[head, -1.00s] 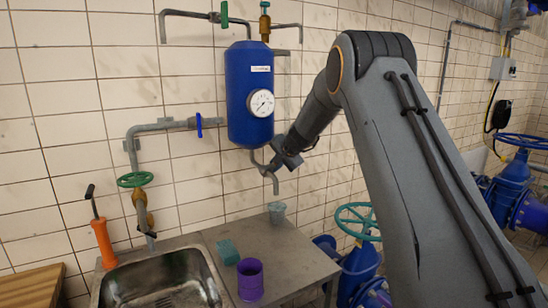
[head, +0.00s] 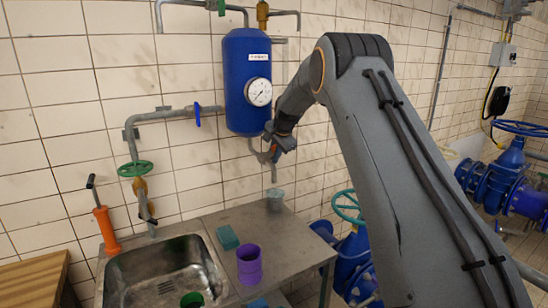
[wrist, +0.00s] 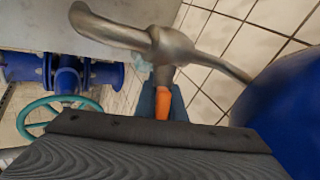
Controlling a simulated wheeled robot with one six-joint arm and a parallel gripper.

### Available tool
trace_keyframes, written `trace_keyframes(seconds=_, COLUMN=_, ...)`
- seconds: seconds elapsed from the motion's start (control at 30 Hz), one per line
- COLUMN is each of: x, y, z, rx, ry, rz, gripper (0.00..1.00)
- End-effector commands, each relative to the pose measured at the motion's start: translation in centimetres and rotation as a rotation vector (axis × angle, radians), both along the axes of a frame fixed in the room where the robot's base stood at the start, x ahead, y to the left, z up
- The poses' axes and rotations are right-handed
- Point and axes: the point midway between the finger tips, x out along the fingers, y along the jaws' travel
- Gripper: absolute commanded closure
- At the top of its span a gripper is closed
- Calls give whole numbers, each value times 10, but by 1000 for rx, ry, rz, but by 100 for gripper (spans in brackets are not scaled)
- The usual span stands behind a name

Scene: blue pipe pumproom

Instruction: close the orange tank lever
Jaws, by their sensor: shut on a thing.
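The blue tank (head: 245,75) with a round white gauge hangs on the tiled wall in the head view. A grey metal outlet pipe with a downturned spout (wrist: 125,35) sits below it. My gripper (head: 277,142) is at this outlet, just under the tank's lower right. In the wrist view, my gripper (wrist: 162,102) has its fingers on either side of the orange lever (wrist: 162,103) and is shut on it. The lever stands just below the valve body in that picture. Part of it is hidden by my gripper.
The tank's side (wrist: 292,100) is close at the wrist view's right. Below are a metal counter (head: 285,240) with a purple cup (head: 249,264), a teal block (head: 228,237) and a grey cup (head: 275,201). Blue pipework with a teal handwheel (head: 347,207) stands to the right.

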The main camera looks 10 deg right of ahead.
Motion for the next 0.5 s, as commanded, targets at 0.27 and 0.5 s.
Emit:
trace_keyframes(seconds=0.27, x=0, y=1, z=1, rx=1, ry=1, rz=-1, gripper=100)
trace_keyframes(seconds=0.5, x=0, y=1, z=1, rx=0, ry=1, rz=0, gripper=72)
